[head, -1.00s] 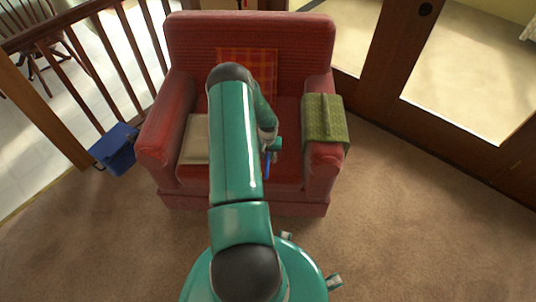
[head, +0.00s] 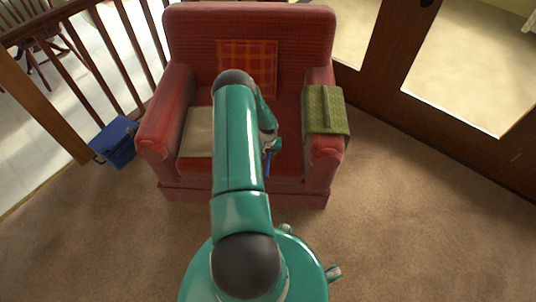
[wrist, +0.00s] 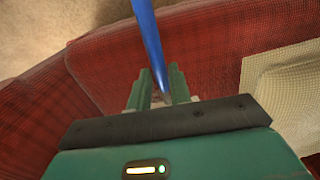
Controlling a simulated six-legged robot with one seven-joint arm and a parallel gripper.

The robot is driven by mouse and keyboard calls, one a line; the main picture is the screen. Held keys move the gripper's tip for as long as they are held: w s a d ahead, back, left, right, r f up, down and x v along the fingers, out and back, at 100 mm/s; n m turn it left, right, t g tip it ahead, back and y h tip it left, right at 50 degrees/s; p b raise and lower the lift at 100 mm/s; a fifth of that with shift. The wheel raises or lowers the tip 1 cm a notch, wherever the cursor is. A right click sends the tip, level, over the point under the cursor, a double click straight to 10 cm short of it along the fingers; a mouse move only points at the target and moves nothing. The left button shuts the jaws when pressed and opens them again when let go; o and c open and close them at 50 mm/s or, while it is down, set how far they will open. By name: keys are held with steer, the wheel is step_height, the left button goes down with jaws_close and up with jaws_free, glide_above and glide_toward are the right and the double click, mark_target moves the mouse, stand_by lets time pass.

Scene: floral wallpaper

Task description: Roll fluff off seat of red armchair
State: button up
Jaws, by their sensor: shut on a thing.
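The red armchair (head: 180,110) stands in front of me, its seat partly hidden behind my arm in the head view. The seat's red fabric (wrist: 215,65) fills much of the wrist view. My gripper (wrist: 160,88) is shut on a blue handle (wrist: 148,35), likely the roller's; its far end runs out of the picture. In the head view my gripper (head: 271,150) is over the right half of the seat, with a bit of the blue handle (head: 268,168) showing below it. I cannot make out any fluff or the roller's head.
A beige cloth or cushion (head: 197,132) lies on the seat's left side. A plaid cushion (head: 247,60) leans on the backrest. A green cloth with a ridge (head: 325,112) drapes the right armrest. A blue bin (head: 115,145) stands by the railing at left. Carpet in front is clear.

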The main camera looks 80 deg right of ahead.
mark_target(277, 158)
steer(key=shift+f, duration=1.05)
stand_by(0.4)
steer(key=shift+s+d+r, duration=0.1)
steer(key=shift+s+d, duration=0.15)
steer(key=shift+s, duration=0.75)
steer(key=shift+s+d+r, duration=0.1)
steer(key=shift+s+d, duration=0.1)
steer(key=shift+s, duration=0.75)
steer(key=shift+w+d+f, duration=0.1)
steer(key=shift+w+d, duration=0.05)
steer(key=shift+d, duration=0.35)
steer(key=shift+w+d+f, duration=0.1)
steer(key=shift+d, duration=0.35)
steer(key=shift+w+a+r, duration=0.1)
steer(key=shift+w+a, duration=0.1)
steer(key=shift+w, duration=0.75)
steer(key=shift+w+a, duration=0.2)
steer(key=shift+w, duration=0.75)
steer(key=shift+w+d, duration=0.2)
steer(key=shift+d, duration=0.75)
steer(key=shift+s+d, duration=0.25)
steer(key=shift+s, duration=0.75)
steer(key=shift+s+d, duration=0.2)
steer(key=shift+s, duration=0.75)
